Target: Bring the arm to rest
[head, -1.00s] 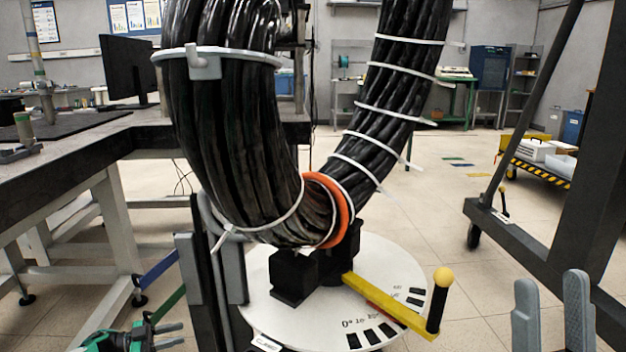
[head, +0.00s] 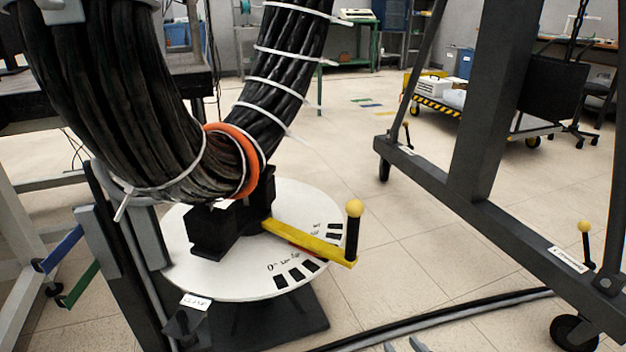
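The thick black cable bundle (head: 110,100) curves down and up again, tied with white bands and one orange band (head: 247,165). Its low bend sits over black clamp blocks (head: 214,230) on a round white marked plate (head: 185,275). A yellow lever (head: 300,240) with a black handle and yellow knob reaches right across the plate. My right gripper (head: 404,345) shows only as two grey fingertips at the bottom edge. They are apart, with nothing visible between them, below and right of the plate. The rest of it is cut off. My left gripper is out of view.
A dark wheeled frame (head: 485,150) stands at the right, with a small yellow-knobbed lever (head: 585,240) on its foot. A dark cable (head: 460,310) crosses the floor near the bottom. The tiled floor (head: 400,250) between plate and frame is mostly clear.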

